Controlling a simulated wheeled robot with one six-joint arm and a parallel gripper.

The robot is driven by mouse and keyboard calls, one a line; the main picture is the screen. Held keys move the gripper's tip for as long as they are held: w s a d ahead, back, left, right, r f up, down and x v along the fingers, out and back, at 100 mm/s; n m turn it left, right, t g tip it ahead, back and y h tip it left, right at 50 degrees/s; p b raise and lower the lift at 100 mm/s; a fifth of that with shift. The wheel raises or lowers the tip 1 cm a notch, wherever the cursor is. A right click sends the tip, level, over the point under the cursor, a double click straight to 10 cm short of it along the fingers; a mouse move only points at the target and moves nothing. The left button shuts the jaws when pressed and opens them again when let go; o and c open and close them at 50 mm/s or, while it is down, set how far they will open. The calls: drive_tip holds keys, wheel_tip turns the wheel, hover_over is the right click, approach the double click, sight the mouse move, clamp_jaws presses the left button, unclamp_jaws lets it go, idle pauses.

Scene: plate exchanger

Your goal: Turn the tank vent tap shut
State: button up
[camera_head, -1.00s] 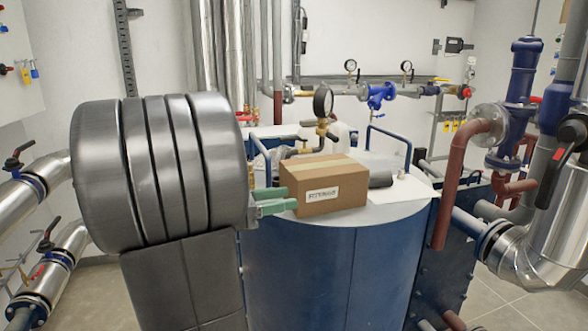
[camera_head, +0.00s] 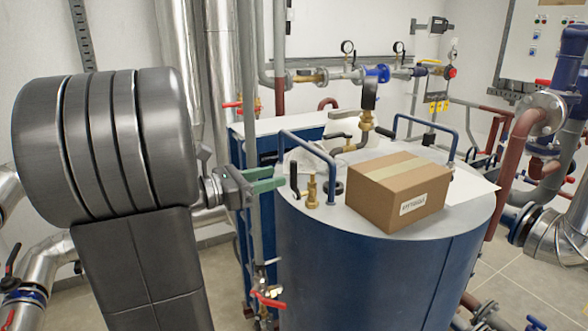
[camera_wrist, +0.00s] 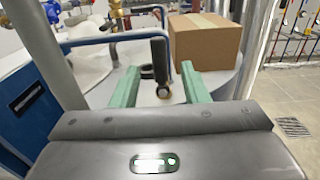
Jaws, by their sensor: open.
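The tank vent tap (camera_head: 312,191) is a small brass fitting with a black lever (camera_head: 293,178), standing on the pale top of the blue tank (camera_head: 370,270). The lever looks upright in the head view. In the wrist view the black lever (camera_wrist: 158,62) stands between the green fingers, a little beyond their tips, with some brass (camera_wrist: 163,92) below it. My gripper (camera_head: 276,178) is open and empty, left of the tap in the head view. It also shows in the wrist view (camera_wrist: 159,70). I see no clear contact with the lever.
A cardboard box (camera_head: 398,192) sits on the tank top, right of the tap. A blue rail (camera_head: 310,150) stands behind the tap. A grey vertical pipe (camera_head: 252,120) rises close to my gripper. A red-handled valve (camera_head: 268,300) is below.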

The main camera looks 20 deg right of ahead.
sight(290, 172)
drive_tip(key=shift+w+d+p, duration=0.15)
drive_tip(key=shift+d+p, duration=0.15)
drive_tip(key=shift+d, duration=1.35)
drive_tip(key=shift+w+d+p, duration=0.15)
drive_tip(key=shift+d+p, duration=0.1)
drive_tip(key=shift+d, duration=1.35)
drive_tip(key=shift+c, duration=0.2)
clamp_jaws()
